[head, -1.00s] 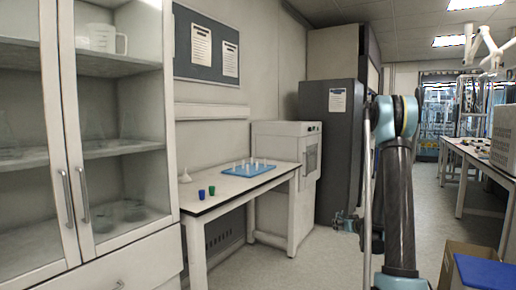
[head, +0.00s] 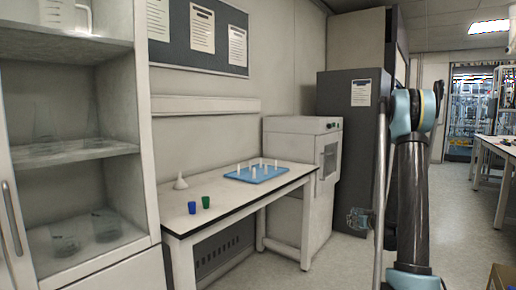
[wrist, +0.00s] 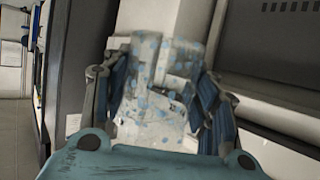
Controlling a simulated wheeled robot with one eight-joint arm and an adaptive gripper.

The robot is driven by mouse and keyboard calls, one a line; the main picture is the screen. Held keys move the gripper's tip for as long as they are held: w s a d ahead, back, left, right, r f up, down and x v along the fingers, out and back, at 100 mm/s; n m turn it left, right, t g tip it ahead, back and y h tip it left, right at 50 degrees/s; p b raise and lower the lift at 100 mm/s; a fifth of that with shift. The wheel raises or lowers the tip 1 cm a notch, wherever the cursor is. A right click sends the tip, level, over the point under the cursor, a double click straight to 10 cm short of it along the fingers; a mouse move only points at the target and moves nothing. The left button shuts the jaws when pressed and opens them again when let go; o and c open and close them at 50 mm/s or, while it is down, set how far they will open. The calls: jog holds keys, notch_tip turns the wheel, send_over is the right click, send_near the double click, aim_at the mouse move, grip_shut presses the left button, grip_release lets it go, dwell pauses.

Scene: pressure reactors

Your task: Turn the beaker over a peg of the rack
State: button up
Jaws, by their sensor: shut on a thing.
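The rack (head: 262,179) is a blue tray with several upright white pegs, on the white table by the wall in the head view. My gripper (wrist: 160,100) is shut on a clear beaker with pale blue spots (wrist: 155,115), seen between the two fingers in the wrist view. In the head view my gripper (head: 358,219) is low, right of the table and apart from the rack. The beaker is too small and see-through to make out there.
The table (head: 225,217) also bears a blue cup (head: 192,207), a green cup (head: 206,202) and a white funnel (head: 181,183). A glass-fronted cabinet (head: 143,120) stands at left. A white machine (head: 290,150) and dark cabinet (head: 345,130) stand behind. Floor is clear before the table.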

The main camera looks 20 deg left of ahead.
jog(key=shift+w+d, duration=0.15)
jog(key=shift+w, duration=0.35)
